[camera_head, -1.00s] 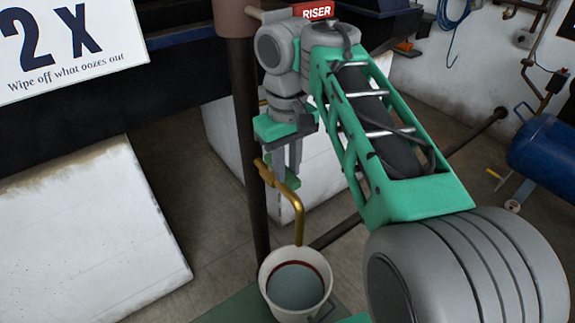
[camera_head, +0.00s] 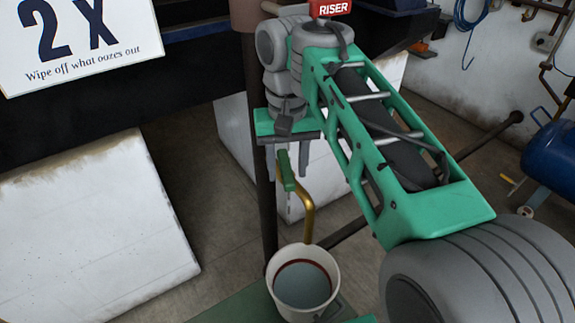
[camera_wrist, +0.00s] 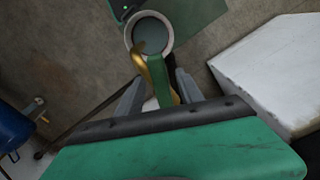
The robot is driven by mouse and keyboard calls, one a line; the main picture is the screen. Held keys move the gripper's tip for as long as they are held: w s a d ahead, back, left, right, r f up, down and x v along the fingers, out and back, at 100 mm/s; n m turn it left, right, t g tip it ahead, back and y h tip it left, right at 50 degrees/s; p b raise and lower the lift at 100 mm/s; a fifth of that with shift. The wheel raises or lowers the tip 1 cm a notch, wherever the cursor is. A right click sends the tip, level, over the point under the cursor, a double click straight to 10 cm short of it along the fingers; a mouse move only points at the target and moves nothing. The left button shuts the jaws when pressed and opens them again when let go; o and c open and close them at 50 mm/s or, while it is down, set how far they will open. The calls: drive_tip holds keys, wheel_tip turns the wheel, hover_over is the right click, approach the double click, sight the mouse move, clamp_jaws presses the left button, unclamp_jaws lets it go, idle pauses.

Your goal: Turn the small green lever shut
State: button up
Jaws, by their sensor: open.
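The small green lever (camera_head: 287,172) sits on top of a bent brass spout (camera_head: 308,210) at the dark upright pipe. My gripper (camera_head: 287,170) points down over it, its grey fingers apart, one on each side of the lever in the picture. In the wrist view the lever (camera_wrist: 160,82) lies between the spread fingers of my gripper (camera_wrist: 157,93). Part of the lever is hidden by my gripper's body there. I cannot tell whether a finger touches it.
A white bucket (camera_head: 304,262) with dark liquid stands below the spout on a green surface (camera_head: 232,304). A red RISER tag (camera_head: 329,8) is above. White blocks stand left (camera_head: 90,225) and behind the pipe (camera_head: 238,150). A blue tank (camera_head: 556,157) is at right.

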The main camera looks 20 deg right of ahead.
sight(287, 172)
wheel_tip(287, 172, up, 8)
drive_tip(key=p, duration=0.7)
drive_tip(key=shift+f, duration=0.1)
drive_tip(key=shift+c, duration=0.4)
